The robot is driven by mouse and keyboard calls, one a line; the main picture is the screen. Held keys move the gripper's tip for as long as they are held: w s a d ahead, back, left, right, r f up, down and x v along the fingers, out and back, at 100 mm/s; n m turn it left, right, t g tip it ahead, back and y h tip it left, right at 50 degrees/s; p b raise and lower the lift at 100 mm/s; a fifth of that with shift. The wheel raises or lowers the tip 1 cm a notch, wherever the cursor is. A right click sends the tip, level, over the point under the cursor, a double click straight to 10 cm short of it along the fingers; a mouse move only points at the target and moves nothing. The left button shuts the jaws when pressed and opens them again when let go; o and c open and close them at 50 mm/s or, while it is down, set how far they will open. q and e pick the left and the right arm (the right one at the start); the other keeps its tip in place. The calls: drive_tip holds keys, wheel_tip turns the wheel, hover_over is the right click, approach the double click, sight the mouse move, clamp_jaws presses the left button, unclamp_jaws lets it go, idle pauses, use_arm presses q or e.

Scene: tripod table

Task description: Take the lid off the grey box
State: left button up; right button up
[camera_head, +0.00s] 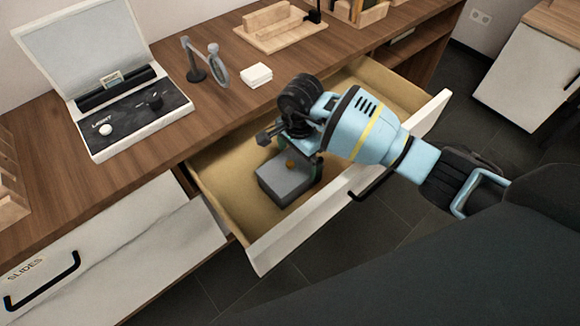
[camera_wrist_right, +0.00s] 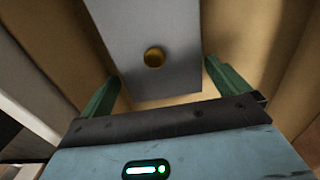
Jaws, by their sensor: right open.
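The grey box (camera_head: 286,180) stands inside the open drawer, with its grey lid (camera_head: 283,172) on top. A small round brass-coloured knob (camera_head: 290,164) shows on the lid; it also shows in the right wrist view (camera_wrist_right: 154,57). My right gripper (camera_head: 305,166) reaches down into the drawer at the box. In the right wrist view its two green fingers (camera_wrist_right: 160,88) are spread wide, one on each side of the box's near end, with nothing gripped between them. I cannot tell whether the fingers touch the box. My left gripper is not in view.
The open drawer (camera_head: 300,233) has a pale front and a tan interior. On the wooden desk (camera_head: 140,170) above stand a light box (camera_head: 130,125), a magnifier stand (camera_head: 195,70), a white stack (camera_head: 256,75) and a wooden rack (camera_head: 280,28). A closed drawer labelled SLIDES (camera_head: 110,262) lies left.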

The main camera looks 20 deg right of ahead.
sight(298, 163)
drive_tip(key=c, duration=0.6)
drive_tip(key=shift+r, duration=0.1)
wheel_tip(298, 163, up, 10)
drive_tip(key=shift+f, duration=0.1)
